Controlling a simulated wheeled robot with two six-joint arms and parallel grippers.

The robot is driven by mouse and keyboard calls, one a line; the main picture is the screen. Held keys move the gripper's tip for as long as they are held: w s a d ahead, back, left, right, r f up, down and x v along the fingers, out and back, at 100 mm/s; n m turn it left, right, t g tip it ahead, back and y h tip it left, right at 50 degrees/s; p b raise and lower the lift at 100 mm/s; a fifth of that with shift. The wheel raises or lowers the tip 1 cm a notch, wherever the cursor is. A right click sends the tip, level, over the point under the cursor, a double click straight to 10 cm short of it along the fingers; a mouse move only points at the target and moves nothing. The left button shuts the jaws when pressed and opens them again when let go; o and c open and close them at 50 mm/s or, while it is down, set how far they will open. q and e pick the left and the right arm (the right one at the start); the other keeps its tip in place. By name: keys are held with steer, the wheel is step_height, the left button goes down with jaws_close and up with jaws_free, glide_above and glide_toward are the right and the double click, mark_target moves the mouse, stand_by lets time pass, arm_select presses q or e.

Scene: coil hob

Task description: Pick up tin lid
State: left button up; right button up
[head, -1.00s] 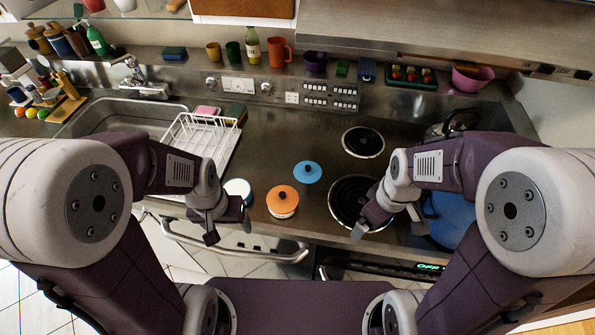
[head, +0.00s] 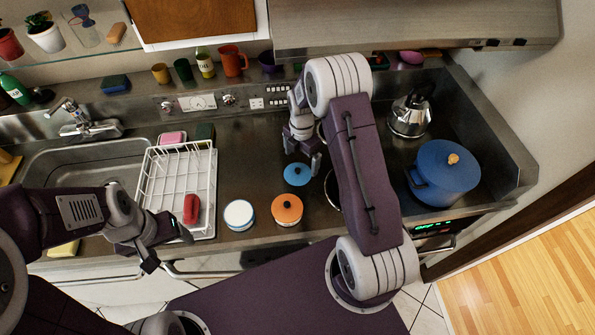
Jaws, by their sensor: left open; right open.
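A blue lid (head: 297,174) with a dark knob lies on the steel counter. Beside it stand an open-looking white tin with a blue rim (head: 239,214) and a tin topped by an orange lid (head: 286,206) with a dark knob. My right gripper (head: 303,158) is open just behind the blue lid, pointing down; whether it touches the lid I cannot tell. My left gripper (head: 167,246) is open and empty at the counter's front edge, left of the tins.
A white dish rack (head: 178,178) with a red item (head: 191,208) stands left of the tins, beside the sink (head: 85,165). A blue pot (head: 443,175) and a kettle (head: 410,115) stand on the right. My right arm hides much of the hob.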

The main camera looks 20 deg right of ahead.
mark_target(298, 169)
steer(key=shift+w+a+f, duration=0.5)
steer(key=shift+a+f, duration=0.05)
steer(key=shift+f, duration=0.35)
steer(key=f, duration=0.1)
steer(key=f+p, duration=0.2)
steer(key=shift+s+d+f, duration=0.25)
steer(key=shift+s+f, duration=0.05)
steer(key=shift+f, duration=0.1)
steer(key=shift+w+f, duration=0.1)
steer(key=shift+f, duration=0.3)
steer(key=shift+w+a+f, duration=0.1)
steer(key=shift+w+a, duration=0.1)
steer(key=shift+s, duration=0.15)
steer(key=c, duration=1.1)
arm_select(q)
steer(key=shift+w+a+r, duration=0.15)
steer(key=shift+r, duration=0.45)
steer(key=shift+w+a+r, duration=0.1)
steer(key=shift+a+r, duration=0.05)
steer(key=shift+r, duration=0.45)
arm_select(e)
steer(key=shift+d, duration=0.1)
